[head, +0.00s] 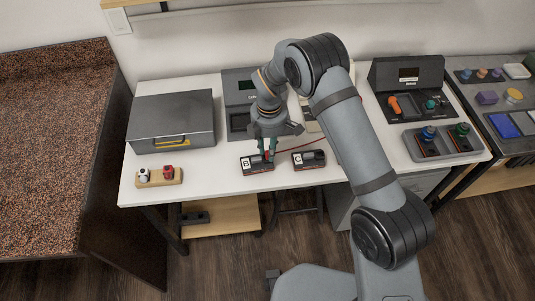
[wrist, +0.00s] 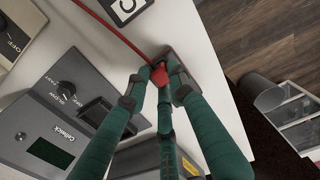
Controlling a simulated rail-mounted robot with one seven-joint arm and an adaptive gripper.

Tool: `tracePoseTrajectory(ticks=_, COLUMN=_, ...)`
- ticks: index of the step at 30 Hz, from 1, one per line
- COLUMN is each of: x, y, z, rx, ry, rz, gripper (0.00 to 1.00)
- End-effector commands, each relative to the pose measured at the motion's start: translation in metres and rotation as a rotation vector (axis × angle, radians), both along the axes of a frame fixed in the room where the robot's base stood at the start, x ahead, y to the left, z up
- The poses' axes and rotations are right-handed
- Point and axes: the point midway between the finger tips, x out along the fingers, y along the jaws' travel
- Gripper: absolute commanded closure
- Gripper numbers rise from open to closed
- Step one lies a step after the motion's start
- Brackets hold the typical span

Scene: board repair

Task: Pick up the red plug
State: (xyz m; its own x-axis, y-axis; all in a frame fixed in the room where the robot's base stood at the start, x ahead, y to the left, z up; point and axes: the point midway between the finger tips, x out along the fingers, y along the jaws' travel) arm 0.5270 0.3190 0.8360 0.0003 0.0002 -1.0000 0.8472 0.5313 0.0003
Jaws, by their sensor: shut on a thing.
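My gripper (head: 268,154) points down at the front of the white table. Its green fingers are closed around the red plug (wrist: 159,74), which shows between the fingertips in the wrist view. A red cable (wrist: 108,28) runs from the plug to the upper left there, and to the right in the head view (head: 306,143). The dark block marked B (head: 257,168) is right under the fingertips. The fingers cover much of it in the wrist view, and I cannot tell whether the plug touches it.
A block marked C (head: 308,161) lies to the right. A wooden holder (head: 159,180) with a white and a red piece is at front left. A grey case (head: 171,121) stands behind it. A grey tray (head: 443,143) with blue- and green-topped parts is at right. The table's front edge is close.

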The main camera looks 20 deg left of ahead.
Motion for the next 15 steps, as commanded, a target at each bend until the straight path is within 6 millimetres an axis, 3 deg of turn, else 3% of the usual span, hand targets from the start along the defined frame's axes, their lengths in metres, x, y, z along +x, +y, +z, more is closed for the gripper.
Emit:
tracePoseTrajectory(ticks=10, x=0.0, y=0.0, z=0.005, rx=0.0, ry=0.0, rz=-0.001, gripper=1.0)
tracePoseTrajectory(ticks=15, x=0.001, y=0.001, z=0.024, rx=0.003, ry=-0.003, rz=-0.001, gripper=1.0)
